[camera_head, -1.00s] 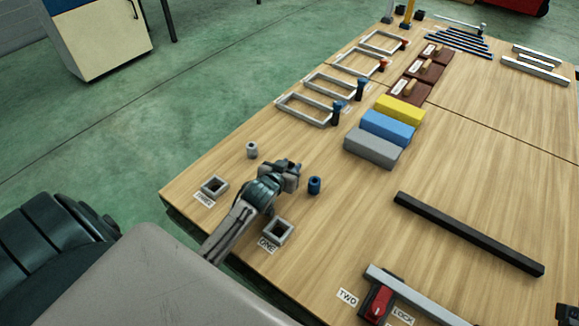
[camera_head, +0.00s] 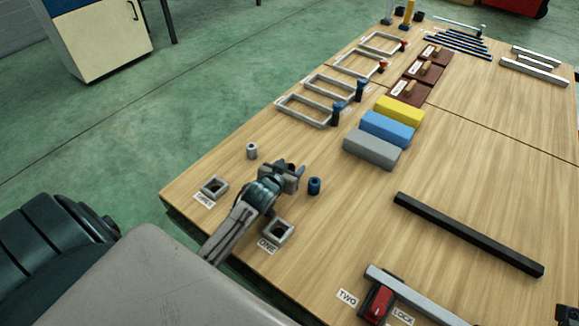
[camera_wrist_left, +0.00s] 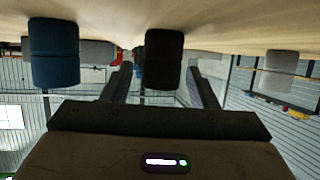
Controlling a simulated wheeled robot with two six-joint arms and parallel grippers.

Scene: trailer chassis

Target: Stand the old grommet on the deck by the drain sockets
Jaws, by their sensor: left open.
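My left gripper (camera_head: 291,173) is over the deck (camera_head: 330,245), low near its front left, between a blue cylinder (camera_head: 314,186) and a grey cylinder (camera_head: 252,150). The left wrist view looks upside down, with the deck at the top. There a dark cylinder (camera_wrist_left: 164,60), apparently the old grommet, stands on the deck between the open fingers (camera_wrist_left: 163,85), with space at both sides. The gripper hides it in the head view. Square drain sockets labelled THREE (camera_head: 214,188) and ONE (camera_head: 278,232) lie at the front left edge.
The blue cylinder (camera_wrist_left: 54,52) and grey cylinder (camera_wrist_left: 273,72) flank the gripper in the wrist view. Grey, blue and yellow blocks (camera_head: 388,128) and rectangular frames (camera_head: 303,110) lie farther back. A dark bar (camera_head: 468,234) lies at the right. The deck between is clear.

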